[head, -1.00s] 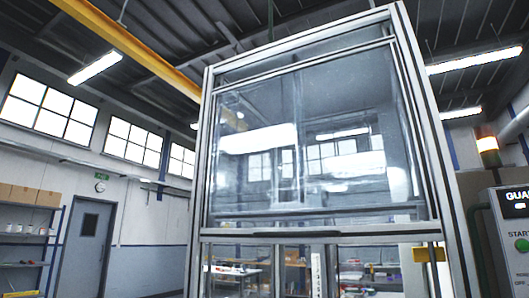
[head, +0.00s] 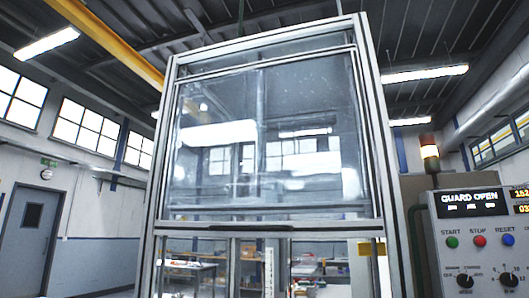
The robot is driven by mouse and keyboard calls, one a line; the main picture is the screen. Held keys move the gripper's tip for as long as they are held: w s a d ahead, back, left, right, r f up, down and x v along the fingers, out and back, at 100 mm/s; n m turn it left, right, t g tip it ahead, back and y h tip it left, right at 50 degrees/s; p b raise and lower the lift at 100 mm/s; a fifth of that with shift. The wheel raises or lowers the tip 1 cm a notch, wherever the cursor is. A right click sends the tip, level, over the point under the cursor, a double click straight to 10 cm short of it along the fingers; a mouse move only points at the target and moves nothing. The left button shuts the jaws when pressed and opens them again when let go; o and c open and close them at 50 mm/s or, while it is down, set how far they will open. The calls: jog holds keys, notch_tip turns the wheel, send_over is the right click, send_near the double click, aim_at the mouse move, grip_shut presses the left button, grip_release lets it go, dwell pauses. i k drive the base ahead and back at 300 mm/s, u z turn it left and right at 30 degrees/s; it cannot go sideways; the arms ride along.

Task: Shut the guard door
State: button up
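The guard door (head: 270,140) is a large clear panel in a tall aluminium frame (head: 374,120), in the middle of the head view. The panel sits in the upper part of the frame, with a horizontal bar (head: 262,228) along its lower edge. Below that bar the frame looks open, and benches show through it. The control panel display (head: 470,202) at the right reads "GUARD OPEN". My gripper is not in view.
A grey control box (head: 486,245) with green, red and blue buttons and dials stands right of the frame. A stack light (head: 429,155) glows above it. A grey-blue wall door (head: 30,240) is at far left.

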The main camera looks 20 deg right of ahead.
aim_at(371, 227)
jog(key=z, duration=1.25)
jog(key=k, duration=0.9)
jog(key=u, duration=1.75)
jog(key=i, duration=1)
